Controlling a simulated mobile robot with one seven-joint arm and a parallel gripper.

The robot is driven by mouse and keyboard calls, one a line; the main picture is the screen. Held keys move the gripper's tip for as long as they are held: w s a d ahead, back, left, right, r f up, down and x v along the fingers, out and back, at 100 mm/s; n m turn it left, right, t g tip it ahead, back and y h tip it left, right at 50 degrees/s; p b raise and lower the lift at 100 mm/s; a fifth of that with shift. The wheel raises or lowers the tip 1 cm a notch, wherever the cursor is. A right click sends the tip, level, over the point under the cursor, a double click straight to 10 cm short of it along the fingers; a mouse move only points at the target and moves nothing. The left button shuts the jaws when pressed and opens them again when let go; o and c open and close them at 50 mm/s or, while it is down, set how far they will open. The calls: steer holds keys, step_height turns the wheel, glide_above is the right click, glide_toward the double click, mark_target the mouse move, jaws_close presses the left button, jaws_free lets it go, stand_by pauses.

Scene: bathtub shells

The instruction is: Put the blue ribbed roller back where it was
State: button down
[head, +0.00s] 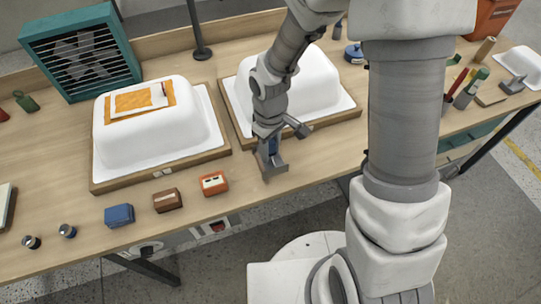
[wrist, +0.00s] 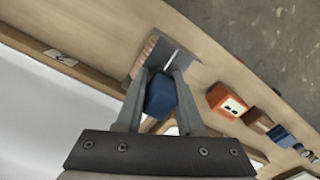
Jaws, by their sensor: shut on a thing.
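My gripper (head: 269,153) points down at the bench, just in front of the right-hand white shell. It is shut on a blue piece (wrist: 160,95), which shows between the two fingers in the wrist view. I take this to be the blue ribbed roller; in the head view only a sliver of it (head: 272,145) shows. Past the fingertips is a grey, angular part (wrist: 177,58) with a brown, streaked side, low over the bench or on it. I cannot tell whether this part belongs to the roller.
Two white shells (head: 160,130) (head: 318,85) on wooden boards fill the middle of the bench (head: 60,150). An orange block (head: 213,183), a brown block (head: 167,200) and a blue block (head: 119,215) line the front edge. A white tray (head: 527,62) stands far right.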

mark_target(271, 158)
steer(key=shift+f, duration=1.75)
steer(key=shift+f+b, duration=0.2)
steer(key=shift+b, duration=0.2)
steer(key=c, duration=0.5)
jaws_free()
steer(key=shift+r, duration=0.1)
